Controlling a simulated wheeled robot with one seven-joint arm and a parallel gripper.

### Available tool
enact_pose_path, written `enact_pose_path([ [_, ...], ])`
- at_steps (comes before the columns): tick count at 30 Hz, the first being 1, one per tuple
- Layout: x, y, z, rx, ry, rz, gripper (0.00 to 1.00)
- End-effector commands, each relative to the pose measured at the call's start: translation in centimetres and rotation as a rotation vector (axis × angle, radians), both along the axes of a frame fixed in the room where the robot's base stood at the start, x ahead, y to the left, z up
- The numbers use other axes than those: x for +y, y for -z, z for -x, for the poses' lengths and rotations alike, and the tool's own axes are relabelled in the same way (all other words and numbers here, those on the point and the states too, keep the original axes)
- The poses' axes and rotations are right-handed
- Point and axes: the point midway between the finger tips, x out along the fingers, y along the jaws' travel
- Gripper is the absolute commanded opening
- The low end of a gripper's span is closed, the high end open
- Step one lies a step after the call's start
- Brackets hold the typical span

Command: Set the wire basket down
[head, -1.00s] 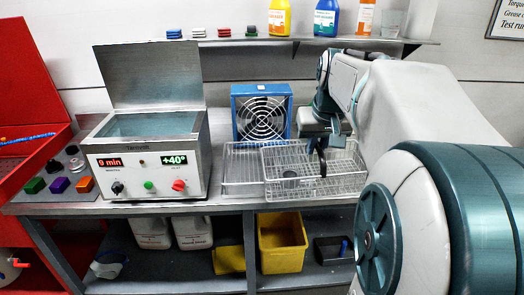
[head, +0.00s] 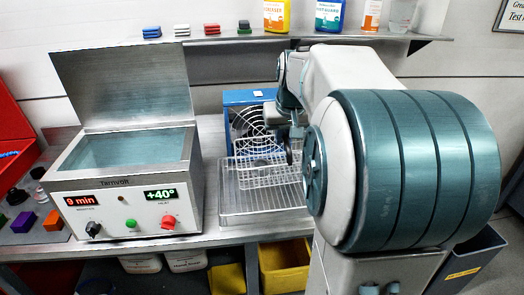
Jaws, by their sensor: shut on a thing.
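The wire basket (head: 256,172) hangs in front of the blue fan, over or on the wire rack tray (head: 232,210); I cannot tell if they touch. My gripper (head: 289,152) is shut on the basket at its right side. My arm hides the right part of the basket and of the rack tray.
The ultrasonic-type cleaner (head: 125,185) stands left with its lid up, showing 9 min and +40°. A blue fan (head: 240,97) stands behind the basket. Coloured blocks (head: 24,221) lie at the far left. Bottles (head: 328,15) stand on the shelf above. A yellow bin (head: 285,265) sits below.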

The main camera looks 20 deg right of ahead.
Motion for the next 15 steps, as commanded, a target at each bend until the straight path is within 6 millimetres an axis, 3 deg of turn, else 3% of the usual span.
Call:
enact_pose_path([
  [7, 0.8, 2.9, -4.9, 0.002, -0.004, -0.001, 0.0],
  [15, 1.1, 4.3, -6.9, 0.0, -0.002, 0.0, 0.0],
])
